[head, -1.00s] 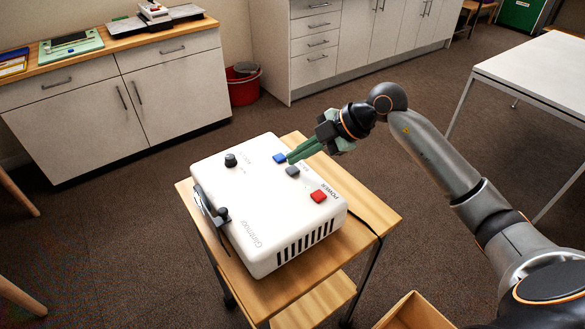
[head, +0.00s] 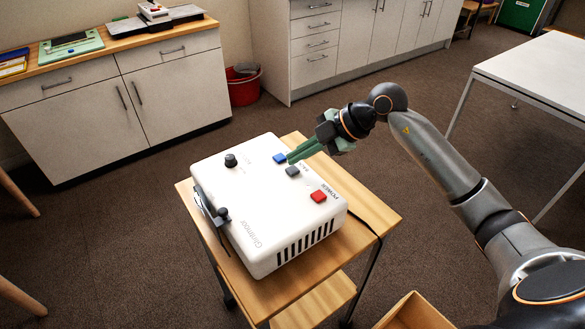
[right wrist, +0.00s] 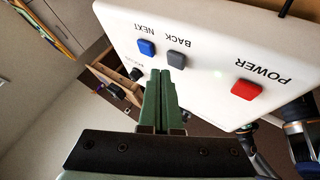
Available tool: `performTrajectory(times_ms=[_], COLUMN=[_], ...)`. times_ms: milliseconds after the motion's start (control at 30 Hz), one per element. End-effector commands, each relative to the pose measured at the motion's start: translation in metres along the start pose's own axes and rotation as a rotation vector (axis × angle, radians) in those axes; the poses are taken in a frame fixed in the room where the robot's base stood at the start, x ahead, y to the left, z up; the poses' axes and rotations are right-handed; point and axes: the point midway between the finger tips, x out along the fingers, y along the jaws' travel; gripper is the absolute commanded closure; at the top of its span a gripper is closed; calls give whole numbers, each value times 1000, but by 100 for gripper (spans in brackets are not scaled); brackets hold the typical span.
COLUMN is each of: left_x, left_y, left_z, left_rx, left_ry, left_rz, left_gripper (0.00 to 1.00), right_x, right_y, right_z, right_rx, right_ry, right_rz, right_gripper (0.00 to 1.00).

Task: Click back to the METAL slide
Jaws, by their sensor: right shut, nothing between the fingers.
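A white projector (head: 255,215) stands on a small wooden cart. On its top are a blue button (head: 280,158), a grey button (head: 292,171) and a red button (head: 318,196). In the right wrist view the grey button (right wrist: 176,60) is labelled BACK, the blue button (right wrist: 147,47) NEXT and the red button (right wrist: 246,90) POWER. My right gripper (head: 291,159) is shut and empty, its green fingertips close to the blue and grey buttons. In the right wrist view the fingertips (right wrist: 160,74) point just below the grey button; contact cannot be told. No projected slide is in view.
The wooden cart (head: 376,207) has a bare strip at its right, where a dark cable runs. An open wooden box (head: 413,312) is at the bottom. A white table (head: 545,70) stands at the right, cabinets (head: 170,85) along the back, and a red bucket (head: 243,88) between them.

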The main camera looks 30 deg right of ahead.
Motion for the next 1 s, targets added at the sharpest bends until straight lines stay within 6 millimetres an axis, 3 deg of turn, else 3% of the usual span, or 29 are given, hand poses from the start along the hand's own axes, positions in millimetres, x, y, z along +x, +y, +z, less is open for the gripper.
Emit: performTrajectory(times_ms=[1000], left_x=[0], left_y=[0], left_z=[-2], left_rx=[1], left_ry=[3], left_rz=[1], left_gripper=[50], right_x=[6], right_y=[-4], right_z=[5], right_rx=[0], right_ry=[0], right_rz=[0], right_gripper=[100])
